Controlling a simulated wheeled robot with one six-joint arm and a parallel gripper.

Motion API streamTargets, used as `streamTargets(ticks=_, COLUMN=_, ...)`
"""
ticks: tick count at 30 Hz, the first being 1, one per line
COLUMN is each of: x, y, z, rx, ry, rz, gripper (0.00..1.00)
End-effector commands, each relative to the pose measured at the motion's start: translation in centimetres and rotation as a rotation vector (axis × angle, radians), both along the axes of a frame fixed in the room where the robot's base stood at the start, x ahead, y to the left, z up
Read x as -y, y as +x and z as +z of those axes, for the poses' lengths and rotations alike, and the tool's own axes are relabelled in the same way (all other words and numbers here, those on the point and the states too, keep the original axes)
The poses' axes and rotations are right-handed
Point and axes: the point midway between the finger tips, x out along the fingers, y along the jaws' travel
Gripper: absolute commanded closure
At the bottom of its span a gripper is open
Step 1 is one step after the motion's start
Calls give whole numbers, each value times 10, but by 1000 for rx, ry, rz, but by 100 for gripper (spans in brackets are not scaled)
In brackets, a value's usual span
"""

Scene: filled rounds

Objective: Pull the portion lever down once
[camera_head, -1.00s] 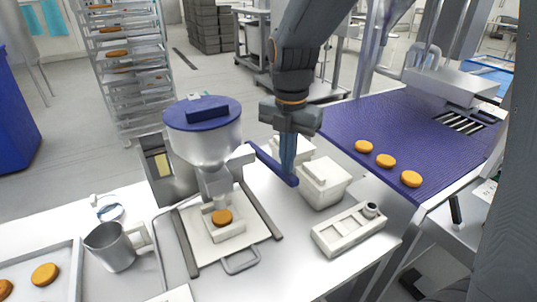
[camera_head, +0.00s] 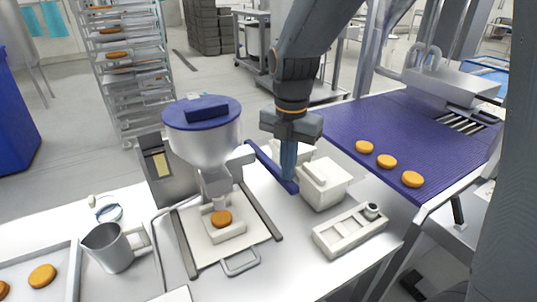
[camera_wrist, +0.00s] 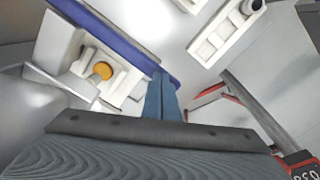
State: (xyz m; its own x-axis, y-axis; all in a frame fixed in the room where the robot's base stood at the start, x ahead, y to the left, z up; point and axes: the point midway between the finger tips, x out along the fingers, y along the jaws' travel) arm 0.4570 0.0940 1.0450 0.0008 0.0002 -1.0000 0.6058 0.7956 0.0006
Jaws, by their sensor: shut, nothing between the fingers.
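The portion machine has a blue-lidded hopper (camera_head: 203,130) on the left of the bench. Its blue portion lever (camera_head: 264,160) sticks out to the right and slopes down towards its free end. In the wrist view the lever (camera_wrist: 115,38) runs as a blue bar from upper left to the centre. My gripper (camera_head: 288,176) is shut with nothing between its fingers. Its blue fingertips are at the lever's free end and seem to touch it from above. They also show in the wrist view (camera_wrist: 162,88). An orange round (camera_head: 221,218) lies in the holder under the nozzle.
White boxes (camera_head: 322,183) stand close to the right of the lever. A pale tray-like unit (camera_head: 350,232) lies in front of them. A purple conveyor (camera_head: 400,120) with several rounds is at the right. A metal jug (camera_head: 108,248) stands at the left.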

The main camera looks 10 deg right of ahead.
Motion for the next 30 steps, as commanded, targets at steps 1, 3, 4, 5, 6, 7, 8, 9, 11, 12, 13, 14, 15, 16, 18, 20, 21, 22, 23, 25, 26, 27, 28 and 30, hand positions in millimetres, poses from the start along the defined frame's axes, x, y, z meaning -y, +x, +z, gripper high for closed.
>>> streamTargets(ticks=1, x=0, y=-1, z=-3, rx=-1, ry=0, rz=0, gripper=100)
streamTargets(ticks=3, x=0, y=-1, z=-5, rx=-1, ry=0, rz=0, gripper=100)
streamTargets(ticks=4, x=0, y=-1, z=-6, rx=-1, ry=0, rz=0, gripper=100)
streamTargets(ticks=5, x=0, y=-1, z=-7, rx=-3, ry=0, rz=0, gripper=100)
streamTargets(ticks=6, x=1, y=-2, z=-9, rx=-3, ry=0, rz=0, gripper=100)
streamTargets(ticks=7, x=1, y=-2, z=-10, rx=-3, ry=0, rz=0, gripper=100)
streamTargets(ticks=8, x=1, y=-2, z=-11, rx=-3, ry=0, rz=0, gripper=100)
streamTargets(ticks=9, x=1, y=-2, z=-12, rx=-3, ry=0, rz=0, gripper=100)
streamTargets(ticks=11, x=1, y=-3, z=-15, rx=-3, ry=0, rz=0, gripper=100)
streamTargets(ticks=12, x=1, y=-3, z=-16, rx=-3, ry=0, rz=0, gripper=100)
streamTargets(ticks=13, x=1, y=-3, z=-17, rx=-3, ry=0, rz=0, gripper=100)
streamTargets(ticks=14, x=1, y=-3, z=-18, rx=-3, ry=0, rz=0, gripper=100)
streamTargets(ticks=15, x=1, y=-4, z=-19, rx=-3, ry=0, rz=0, gripper=100)
streamTargets(ticks=16, x=1, y=-4, z=-20, rx=-3, ry=0, rz=0, gripper=100)
streamTargets(ticks=18, x=1, y=-4, z=-20, rx=-3, ry=0, rz=0, gripper=100)
streamTargets(ticks=20, x=1, y=-4, z=-20, rx=-3, ry=0, rz=0, gripper=100)
streamTargets(ticks=21, x=1, y=-4, z=-20, rx=-3, ry=0, rz=0, gripper=100)
streamTargets(ticks=22, x=1, y=-4, z=-20, rx=-3, ry=0, rz=0, gripper=100)
streamTargets(ticks=23, x=1, y=-4, z=-20, rx=-3, ry=0, rz=0, gripper=100)
streamTargets(ticks=25, x=1, y=-4, z=-20, rx=-3, ry=0, rz=0, gripper=100)
streamTargets(ticks=26, x=1, y=-4, z=-20, rx=-3, ry=0, rz=0, gripper=100)
streamTargets(ticks=27, x=1, y=-4, z=-20, rx=-3, ry=0, rz=0, gripper=100)
streamTargets(ticks=28, x=1, y=-4, z=-21, rx=-3, ry=0, rz=0, gripper=100)
streamTargets(ticks=30, x=2, y=-4, z=-22, rx=-3, ry=-1, rz=0, gripper=100)
